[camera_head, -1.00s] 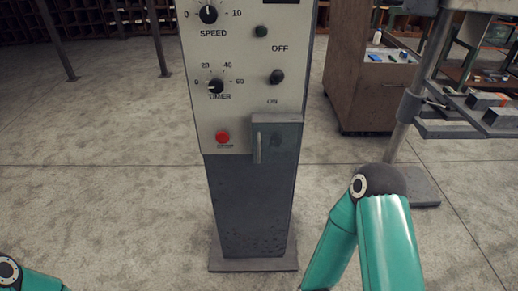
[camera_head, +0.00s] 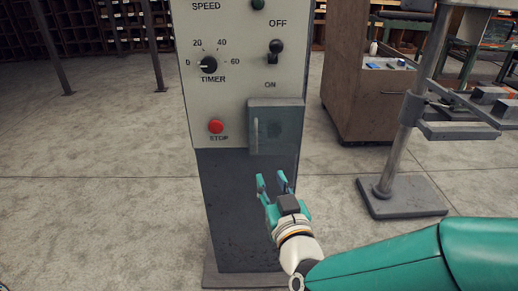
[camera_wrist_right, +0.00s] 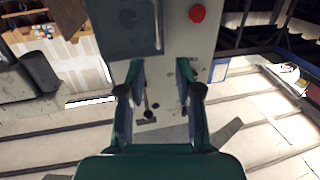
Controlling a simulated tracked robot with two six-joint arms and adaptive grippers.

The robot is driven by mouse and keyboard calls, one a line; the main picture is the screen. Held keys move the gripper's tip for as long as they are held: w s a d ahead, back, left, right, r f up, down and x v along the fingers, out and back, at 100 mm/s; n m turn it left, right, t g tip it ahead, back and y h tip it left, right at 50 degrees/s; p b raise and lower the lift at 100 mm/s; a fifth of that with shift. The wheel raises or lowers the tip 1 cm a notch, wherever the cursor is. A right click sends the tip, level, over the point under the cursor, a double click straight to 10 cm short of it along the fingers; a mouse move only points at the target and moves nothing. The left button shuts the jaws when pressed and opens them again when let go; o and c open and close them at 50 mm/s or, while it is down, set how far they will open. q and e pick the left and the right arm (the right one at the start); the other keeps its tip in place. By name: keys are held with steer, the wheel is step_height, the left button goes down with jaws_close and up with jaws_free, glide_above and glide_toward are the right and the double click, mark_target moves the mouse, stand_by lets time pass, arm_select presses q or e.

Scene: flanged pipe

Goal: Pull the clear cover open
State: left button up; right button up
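The clear cover (camera_head: 282,130) is a smoky see-through box on the lower right of the control panel. It looks closed, with a light upright handle (camera_head: 256,133) on its left side. In the right wrist view the cover (camera_wrist_right: 122,32) shows upside down at the top, with its handle (camera_wrist_right: 158,25) at its right edge. My right gripper (camera_head: 271,181) is open and empty, fingers pointing up, just below the cover in the head view. Its fingers stand apart in the right wrist view (camera_wrist_right: 160,78) too. My left gripper is out of view.
The panel (camera_head: 225,100) has a red stop button (camera_head: 216,126), a timer knob (camera_head: 208,64) and a switch (camera_head: 273,57). A brown cabinet (camera_head: 362,100) and a metal stand (camera_head: 398,150) stand to the right. The floor left of the panel is clear.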

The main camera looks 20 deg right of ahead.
mark_target(256, 139)
steer(key=w+p, duration=0.1)
steer(key=w, duration=0.4)
steer(key=w+d+p, duration=0.1)
steer(key=w+p, duration=0.1)
steer(key=w, duration=0.4)
steer(key=w+p, duration=0.1)
steer(key=w, duration=0.4)
steer(key=shift+w+d+r+p, duration=0.25)
steer(key=shift+r+p, duration=0.05)
steer(key=shift+r, duration=0.05)
jaws_close()
